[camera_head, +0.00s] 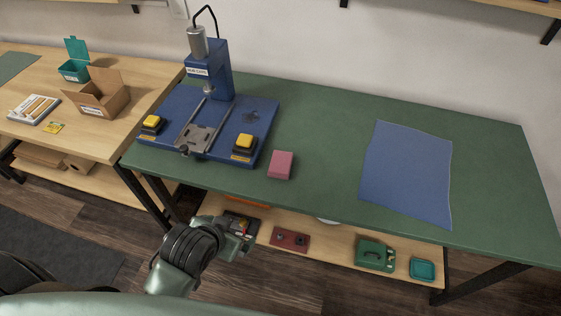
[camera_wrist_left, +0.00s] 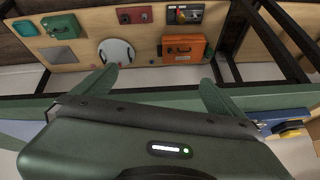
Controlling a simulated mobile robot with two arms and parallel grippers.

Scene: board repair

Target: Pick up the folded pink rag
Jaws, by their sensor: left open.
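The folded pink rag (camera_head: 281,165) lies as a small thick block on the green-topped table, just right of the blue press base and close to the front edge. My left gripper (camera_head: 242,232) is in front of the table, below and left of the rag in the picture, apart from it. In the left wrist view its two fingers (camera_wrist_left: 157,82) are spread with nothing between them. The rag does not show in the left wrist view. My right gripper is not in view.
A blue press (camera_head: 209,70) with yellow buttons stands left of the rag. A blue cloth (camera_head: 405,175) lies flat to the right, with bare green tabletop (camera_head: 325,150) between. The lower shelf holds a dark red piece (camera_head: 290,239), an orange case (camera_wrist_left: 184,49) and a green case (camera_head: 375,254).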

